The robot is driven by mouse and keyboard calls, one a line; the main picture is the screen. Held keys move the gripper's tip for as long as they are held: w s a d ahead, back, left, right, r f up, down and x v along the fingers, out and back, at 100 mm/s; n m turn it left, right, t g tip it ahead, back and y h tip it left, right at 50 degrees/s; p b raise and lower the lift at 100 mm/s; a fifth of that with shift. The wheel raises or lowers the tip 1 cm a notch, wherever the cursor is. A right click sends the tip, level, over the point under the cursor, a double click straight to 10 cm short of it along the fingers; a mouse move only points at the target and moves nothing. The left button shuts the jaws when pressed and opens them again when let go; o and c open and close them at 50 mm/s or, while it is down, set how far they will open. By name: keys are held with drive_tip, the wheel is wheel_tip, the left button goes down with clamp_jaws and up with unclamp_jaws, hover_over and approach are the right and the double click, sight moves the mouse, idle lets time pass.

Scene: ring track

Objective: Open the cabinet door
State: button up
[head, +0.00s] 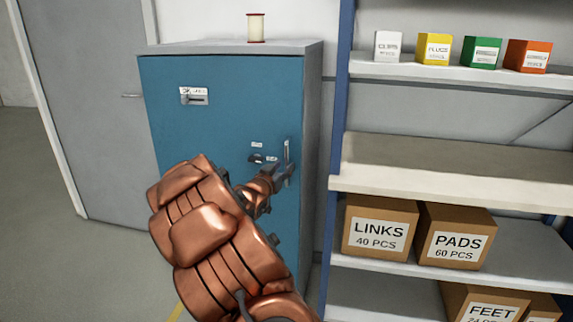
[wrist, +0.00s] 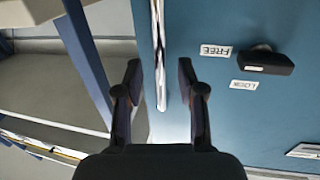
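The blue cabinet door (head: 215,115) looks closed, on the grey-topped cabinet (head: 225,48). A thin upright metal handle (head: 286,150) is near its right edge. In the wrist view the handle (wrist: 158,50) shows as a pale bar running between my fingers. My gripper (head: 281,174) is at the handle's lower part. In the wrist view my gripper (wrist: 160,78) is open, with a gap on each side of the handle. A black latch knob (wrist: 268,61) sits beside labels FREE (wrist: 215,51) and LOCK (wrist: 243,85). I cannot tell which label it is set to.
A spool (head: 256,28) stands on the cabinet top. A shelf rack (head: 440,180) with small boxes and cartons stands close on the right, its blue post (head: 341,100) near the handle side. A grey room door (head: 85,100) is at left. Open floor (head: 30,220) lies front left.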

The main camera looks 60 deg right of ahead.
drive_tip(key=shift+w+d, duration=0.15)
drive_tip(key=shift+d, duration=0.55)
drive_tip(key=shift+w+d, duration=0.1)
drive_tip(key=shift+d, duration=0.55)
clamp_jaws()
